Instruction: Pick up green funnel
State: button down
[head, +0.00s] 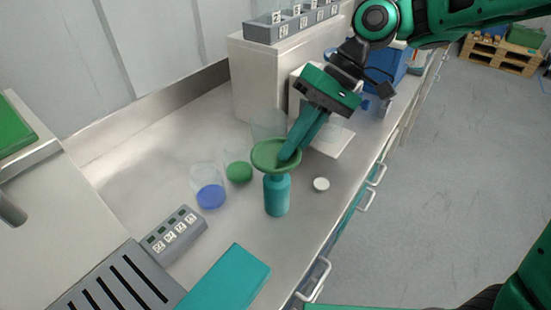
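The green funnel (268,160) sits wide end up on top of a teal bottle (277,197), which stands upright on the steel counter. My gripper (288,154) reaches down from the upper right, and its fingertips overlap the funnel's right rim and mouth. The fingers line up in this view, so I cannot tell whether they are apart or closed on the rim. The funnel's stem is hidden.
Clear vessels with blue (211,197) and green (239,172) contents stand left of the funnel. A white cap (321,184) lies to the right. A teal box (227,280) and grey labelled rack (175,233) are in front. A beige box (255,80) stands behind.

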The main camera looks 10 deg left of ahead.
dwell(0.4)
notch_tip(320, 180, up, 9)
jog(key=shift+w+f, duration=0.1)
jog(key=shift+r, duration=0.6)
